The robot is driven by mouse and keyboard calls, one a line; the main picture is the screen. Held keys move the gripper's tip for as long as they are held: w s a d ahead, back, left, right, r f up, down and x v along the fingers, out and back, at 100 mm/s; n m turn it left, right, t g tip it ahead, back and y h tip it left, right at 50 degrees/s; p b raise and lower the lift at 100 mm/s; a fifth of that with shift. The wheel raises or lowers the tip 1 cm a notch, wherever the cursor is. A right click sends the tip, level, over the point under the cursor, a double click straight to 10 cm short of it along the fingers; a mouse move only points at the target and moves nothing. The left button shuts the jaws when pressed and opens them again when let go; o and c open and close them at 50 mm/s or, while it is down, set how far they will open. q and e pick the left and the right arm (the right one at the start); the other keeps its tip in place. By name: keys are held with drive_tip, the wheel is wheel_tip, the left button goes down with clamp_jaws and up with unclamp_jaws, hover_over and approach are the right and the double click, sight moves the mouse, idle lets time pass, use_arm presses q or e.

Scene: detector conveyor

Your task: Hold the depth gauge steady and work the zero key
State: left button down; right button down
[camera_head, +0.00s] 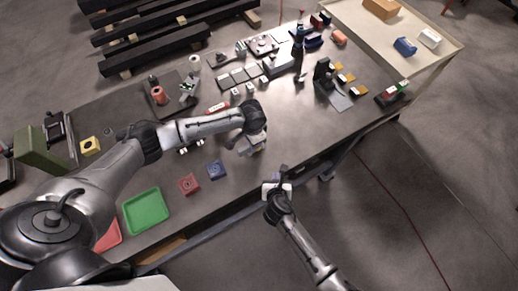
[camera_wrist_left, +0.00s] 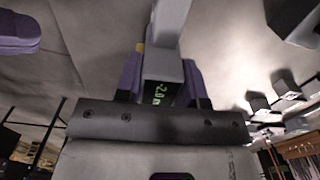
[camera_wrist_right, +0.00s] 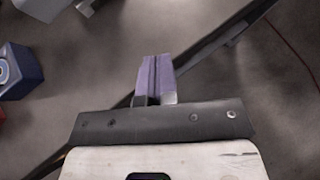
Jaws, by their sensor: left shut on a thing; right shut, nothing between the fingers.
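The depth gauge (camera_wrist_left: 163,66) is a grey body between the purple fingers of my left gripper (camera_wrist_left: 161,82) in the left wrist view. Its display shows green digits, apparently -2.0, partly hidden by the gripper. In the head view my left gripper (camera_head: 254,147) is over the workbench near its front edge; the gauge is mostly hidden there. I cannot make out the zero key. My right gripper (camera_head: 283,171) is off the bench's front edge, apart from the gauge. Its purple fingers (camera_wrist_right: 155,76) are shut together and empty in the right wrist view.
Several small parts and fixtures crowd the back. A cream side table (camera_head: 375,32) stands at the back right. Bare bench lies right of the left gripper.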

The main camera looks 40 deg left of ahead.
drive_tip(key=shift+w+a, duration=0.55)
drive_tip(key=shift+a, duration=0.8)
drive_tip(key=shift+w+a, duration=0.5)
drive_tip(key=shift+a, duration=0.9)
drive_tip(key=shift+w+a, duration=0.55)
drive_tip(key=shift+a, duration=0.8)
drive_tip(key=shift+a, duration=0.15)
drive_tip(key=shift+w+a, duration=0.15)
drive_tip(key=shift+a, duration=0.15)
